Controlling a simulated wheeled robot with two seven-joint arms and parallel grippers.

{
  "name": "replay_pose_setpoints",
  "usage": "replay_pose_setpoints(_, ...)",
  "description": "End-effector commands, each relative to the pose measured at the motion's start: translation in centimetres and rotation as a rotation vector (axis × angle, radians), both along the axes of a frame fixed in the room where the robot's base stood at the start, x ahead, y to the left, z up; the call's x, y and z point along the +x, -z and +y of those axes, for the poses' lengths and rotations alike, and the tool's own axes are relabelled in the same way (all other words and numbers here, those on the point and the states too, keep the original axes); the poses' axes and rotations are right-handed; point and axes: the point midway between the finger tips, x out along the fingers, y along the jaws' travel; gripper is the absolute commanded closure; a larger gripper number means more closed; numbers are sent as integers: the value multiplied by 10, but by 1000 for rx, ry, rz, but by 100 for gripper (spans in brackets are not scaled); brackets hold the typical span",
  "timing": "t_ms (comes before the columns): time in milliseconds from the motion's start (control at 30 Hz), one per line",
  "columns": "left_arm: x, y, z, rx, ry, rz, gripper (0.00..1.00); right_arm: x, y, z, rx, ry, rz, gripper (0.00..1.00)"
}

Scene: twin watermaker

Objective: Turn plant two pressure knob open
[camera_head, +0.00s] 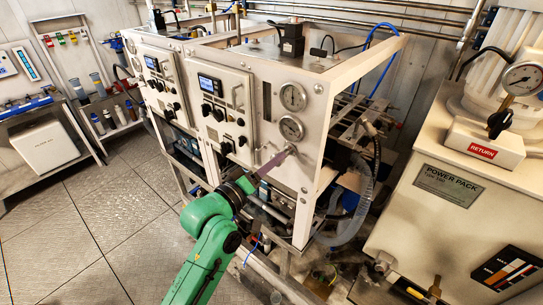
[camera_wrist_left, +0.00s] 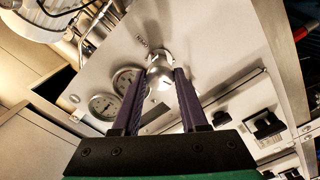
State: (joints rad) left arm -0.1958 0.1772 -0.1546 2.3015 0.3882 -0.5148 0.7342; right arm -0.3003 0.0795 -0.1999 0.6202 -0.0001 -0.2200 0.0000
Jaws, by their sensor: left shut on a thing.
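The pressure knob is a silver round knob (camera_wrist_left: 160,72) on the white front panel of the nearer watermaker unit (camera_head: 234,120). In the head view the knob (camera_head: 291,149) is small and sits below the two round gauges, partly hidden by my fingers. My left gripper (camera_head: 283,154), with purple fingers on a green arm, reaches up to it from below. In the left wrist view the two fingers of my left gripper (camera_wrist_left: 159,80) lie on either side of the knob and are shut on it. The knob's turn angle is unclear. My right gripper is out of view.
Two gauges (camera_head: 292,97) (camera_head: 291,128) are just above the knob. A display panel (camera_head: 211,86) with black knobs is to their left. The white frame post (camera_head: 318,150) stands close on the right. A power pack (camera_head: 440,190) is further right. Open tiled floor (camera_head: 90,220) lies left.

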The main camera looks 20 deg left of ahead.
Motion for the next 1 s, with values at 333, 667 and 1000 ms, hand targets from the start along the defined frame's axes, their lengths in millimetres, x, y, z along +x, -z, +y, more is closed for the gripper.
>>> replay_pose_setpoints(333,0,-5,1,-269,-1,91,100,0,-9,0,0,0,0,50)
replay_pose_setpoints(667,0,-5,0,-404,1,146,100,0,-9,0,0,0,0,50)
replay_pose_setpoints(1000,0,-5,0,-433,2,157,100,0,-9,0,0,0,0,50)
